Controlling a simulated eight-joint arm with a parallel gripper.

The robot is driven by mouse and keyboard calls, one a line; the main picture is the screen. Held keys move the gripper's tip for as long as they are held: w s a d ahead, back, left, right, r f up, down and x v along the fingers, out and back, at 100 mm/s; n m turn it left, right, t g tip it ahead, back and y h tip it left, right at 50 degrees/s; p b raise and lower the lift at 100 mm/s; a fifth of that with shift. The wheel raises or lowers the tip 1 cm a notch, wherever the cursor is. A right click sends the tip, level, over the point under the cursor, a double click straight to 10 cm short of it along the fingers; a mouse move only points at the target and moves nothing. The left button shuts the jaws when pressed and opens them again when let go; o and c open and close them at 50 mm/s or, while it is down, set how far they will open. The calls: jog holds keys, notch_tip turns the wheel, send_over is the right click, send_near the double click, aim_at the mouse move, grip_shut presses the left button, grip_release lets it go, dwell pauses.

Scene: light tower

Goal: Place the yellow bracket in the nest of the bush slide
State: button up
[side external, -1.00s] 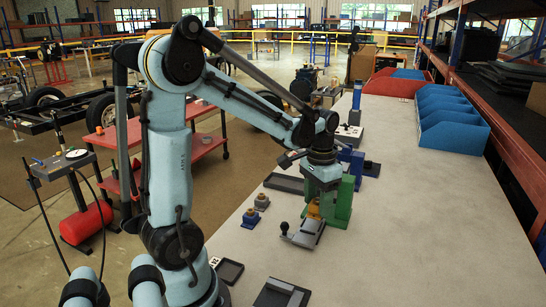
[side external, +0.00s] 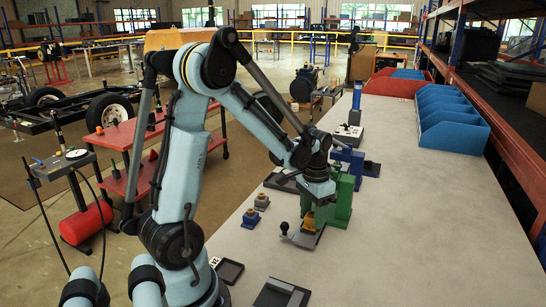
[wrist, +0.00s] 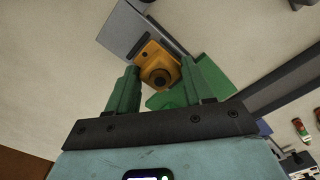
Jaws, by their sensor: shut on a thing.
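The yellow bracket (side external: 309,222) is between the fingertips of my gripper (side external: 314,206), which is shut on it. In the wrist view the bracket (wrist: 151,55) shows as a yellow block with a dark round hole between the two green fingers. The bush slide (side external: 303,239), a grey plate with a black knob, lies at the foot of the green press. The bracket is low over the slide, in front of the press. The slide (wrist: 130,28) also shows beyond the bracket in the wrist view. The nest is hidden, so I cannot tell whether the bracket touches it.
The green press (side external: 342,203) stands close beside my gripper on the right, with a blue fixture (side external: 351,160) behind it. Dark trays (side external: 283,292) lie in front.

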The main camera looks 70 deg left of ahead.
aim_at(313, 213)
jog(key=o, duration=1.2)
jog(key=shift+f, duration=0.1)
jog(key=shift+o, duration=0.2)
notch_tip(313, 213, up, 12)
jog(key=s+d+t, duration=0.2)
jog(key=d+t, duration=0.1)
jog(key=d, duration=0.4)
jog(key=s+d+f+m+t, duration=0.1)
jog(key=s+d+t, duration=0.1)
jog(key=d+t, duration=0.2)
jog(key=shift+d+m, duration=0.3)
jog(key=shift+d, duration=1.5)
jog(key=shift+f, duration=0.1)
